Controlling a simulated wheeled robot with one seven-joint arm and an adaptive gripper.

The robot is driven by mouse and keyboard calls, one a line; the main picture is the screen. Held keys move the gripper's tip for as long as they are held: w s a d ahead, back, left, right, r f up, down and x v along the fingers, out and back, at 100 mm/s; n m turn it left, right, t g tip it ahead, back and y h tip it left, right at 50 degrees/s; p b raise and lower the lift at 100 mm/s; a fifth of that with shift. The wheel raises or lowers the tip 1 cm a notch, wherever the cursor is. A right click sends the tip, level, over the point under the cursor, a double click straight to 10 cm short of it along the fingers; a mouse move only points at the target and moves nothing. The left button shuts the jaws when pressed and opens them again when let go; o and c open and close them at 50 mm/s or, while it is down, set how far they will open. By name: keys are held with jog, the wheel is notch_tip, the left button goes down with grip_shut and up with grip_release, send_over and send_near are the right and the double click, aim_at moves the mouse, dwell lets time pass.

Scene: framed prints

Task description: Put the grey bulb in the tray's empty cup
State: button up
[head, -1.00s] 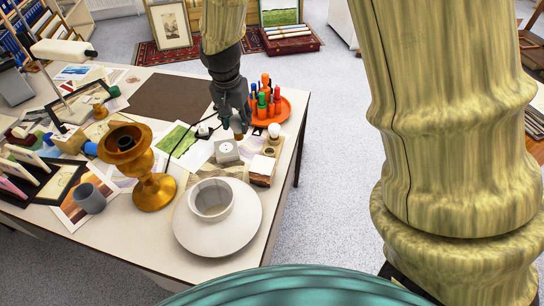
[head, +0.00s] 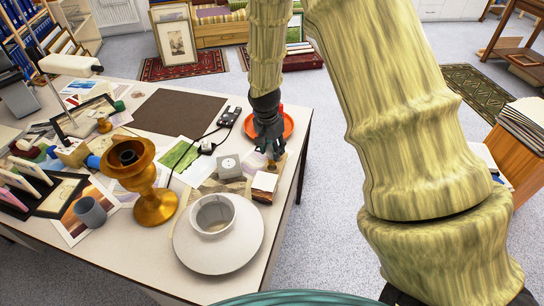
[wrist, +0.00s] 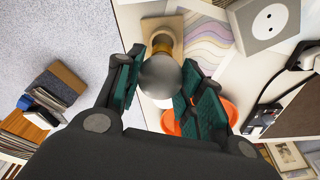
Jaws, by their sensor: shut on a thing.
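The grey bulb (wrist: 158,74) is round with a brass base and sits between my fingers in the wrist view. My gripper (wrist: 161,80) is shut on its globe. In the head view my gripper (head: 271,148) is over the right part of the table, and the brass base (head: 272,164) shows below the fingers, over a small wooden base. I cannot tell whether the bulb still touches it. The orange tray (head: 249,126) is just behind my gripper, which hides most of it.
A cable runs left of the tray. The dark mat (head: 180,116) is clear.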

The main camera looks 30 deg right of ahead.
jog(key=shift+f+p, duration=0.4)
jog(key=shift+f, duration=1.75)
jog(key=shift+f, duration=0.1)
jog(key=o, duration=0.9)
jog(key=r, duration=0.4)
jog(key=a+r+b, duration=0.1)
jog(key=r, duration=0.7)
jog(key=shift+s+a+r+b, duration=0.1)
jog(key=shift+s+a+b, duration=0.25)
jog(key=shift+s+b, duration=0.05)
